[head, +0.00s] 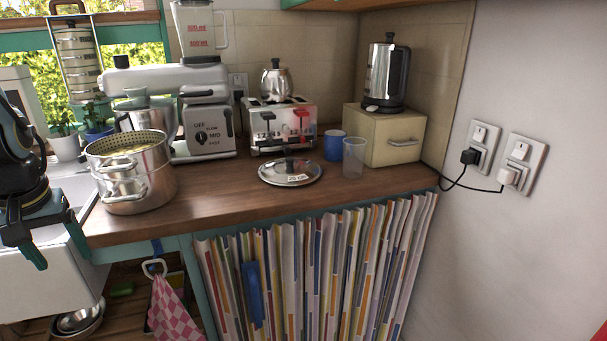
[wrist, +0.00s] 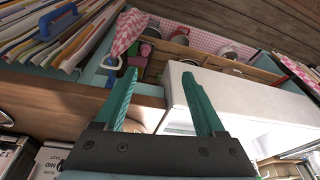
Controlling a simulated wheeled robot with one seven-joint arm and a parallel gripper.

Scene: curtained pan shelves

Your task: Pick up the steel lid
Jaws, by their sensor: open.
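The steel lid (head: 290,172) lies flat on the wooden counter (head: 230,197), with a dark knob on top and a small label on its front. It is in front of the toaster and left of a clear cup. My gripper (head: 62,258) is at the far left of the head view, over the white sink front, well away from the lid. In the wrist view my gripper (wrist: 159,73) shows two teal fingers spread apart with nothing between them.
A steel pot (head: 135,180) stands between my gripper and the lid. A toaster (head: 281,127), a blue cup (head: 336,146), a clear cup (head: 353,158) and a kettle on a bread box (head: 385,135) surround the lid. The counter's front right is clear. A striped curtain (head: 310,275) hangs below.

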